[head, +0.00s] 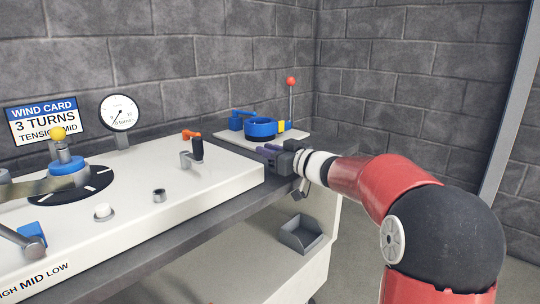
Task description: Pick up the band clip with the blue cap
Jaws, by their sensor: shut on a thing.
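My gripper (266,154) is at the back right end of the white bench unit, in front of the pale board. It is shut on a small dark bluish-purple thing (268,149) at its fingers. The gripper hides much of this thing, and I cannot tell for sure whether it is the band clip with the blue cap. A separate blue piece (236,121) stands on the board, left of a round blue ring-shaped part. It is apart from my gripper.
The pale board (294,136) also bears the blue ring (261,128), a yellow piece (281,126) and a red-topped rod (291,97). A grey bin (301,236) sits below.

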